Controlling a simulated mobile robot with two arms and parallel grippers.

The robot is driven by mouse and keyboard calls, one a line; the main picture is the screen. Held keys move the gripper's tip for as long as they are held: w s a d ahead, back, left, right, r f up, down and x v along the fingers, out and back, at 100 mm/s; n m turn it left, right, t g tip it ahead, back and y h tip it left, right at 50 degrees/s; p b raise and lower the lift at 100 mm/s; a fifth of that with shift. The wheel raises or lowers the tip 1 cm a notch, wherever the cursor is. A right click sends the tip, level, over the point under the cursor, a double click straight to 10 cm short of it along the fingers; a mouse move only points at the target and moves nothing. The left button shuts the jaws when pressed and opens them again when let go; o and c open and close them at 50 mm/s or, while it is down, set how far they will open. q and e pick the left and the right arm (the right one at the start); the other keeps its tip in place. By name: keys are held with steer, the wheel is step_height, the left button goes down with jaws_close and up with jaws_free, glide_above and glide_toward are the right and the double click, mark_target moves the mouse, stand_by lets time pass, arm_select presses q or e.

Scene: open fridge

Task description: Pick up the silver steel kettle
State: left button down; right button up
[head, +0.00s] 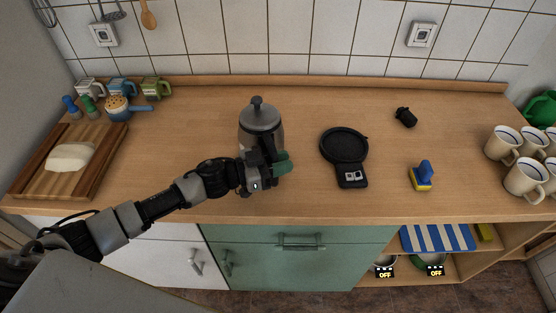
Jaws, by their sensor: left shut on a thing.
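The silver steel kettle (262,117) stands upright in the middle of the wooden counter, with a dark knob on its lid. My left gripper (271,170) is at its front side, shut on a part of the kettle that the gripper itself hides. The lower front of the kettle is covered by the gripper and a green piece beside it. I cannot tell whether the kettle's base touches the counter. My right gripper is not in view.
A black round pan-like scale (344,144) lies right of the kettle. A small black object (405,117) and a blue-yellow brush (422,177) lie farther right. Several mugs (502,142) stand at the right edge. A cutting board (103,166) with dough lies left. The counter behind the kettle is clear.

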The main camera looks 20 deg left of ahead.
arm_select(q)
steer(key=s+d+r, duration=0.2)
steer(key=d+r, duration=0.8)
steer(key=d, duration=0.1)
steer(key=shift+d+r, duration=0.25)
steer(key=shift+r, duration=0.1)
